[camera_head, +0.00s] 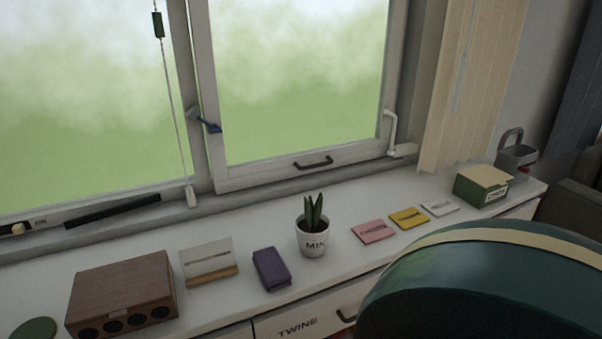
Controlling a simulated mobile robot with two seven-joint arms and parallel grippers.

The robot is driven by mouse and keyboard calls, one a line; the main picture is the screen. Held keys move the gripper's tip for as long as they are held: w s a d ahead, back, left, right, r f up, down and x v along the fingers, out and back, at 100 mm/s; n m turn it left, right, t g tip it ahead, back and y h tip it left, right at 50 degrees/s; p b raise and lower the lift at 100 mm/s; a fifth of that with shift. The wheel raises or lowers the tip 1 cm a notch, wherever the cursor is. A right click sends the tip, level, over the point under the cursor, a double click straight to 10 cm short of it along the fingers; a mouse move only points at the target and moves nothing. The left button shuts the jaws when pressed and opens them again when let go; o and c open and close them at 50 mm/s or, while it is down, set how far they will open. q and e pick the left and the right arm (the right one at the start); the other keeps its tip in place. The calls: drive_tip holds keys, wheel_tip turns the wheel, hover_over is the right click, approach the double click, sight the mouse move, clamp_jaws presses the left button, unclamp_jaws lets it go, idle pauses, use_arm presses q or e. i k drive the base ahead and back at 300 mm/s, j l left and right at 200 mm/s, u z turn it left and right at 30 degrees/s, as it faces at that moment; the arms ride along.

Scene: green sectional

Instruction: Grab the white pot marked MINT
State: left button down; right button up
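A small white pot (312,241) with dark lettering stands upright on the white counter under the window. The letters I can read are "MIN"; the rest turns out of sight around the side. A green spiky plant (314,211) grows from it. Nothing touches the pot. Neither of my grippers shows in the head view.
A purple block (271,268) and a card in a wooden holder (208,262) stand left of the pot, with a brown wooden box (122,292) beyond. Pink (374,231) and yellow (408,218) pads lie right. A large dark green rounded object (480,285) fills the lower right foreground.

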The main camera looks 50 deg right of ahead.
sight(312, 227)
drive_tip(key=z, duration=1.65)
drive_tip(key=l+z, duration=0.1)
drive_tip(key=l, duration=0.45)
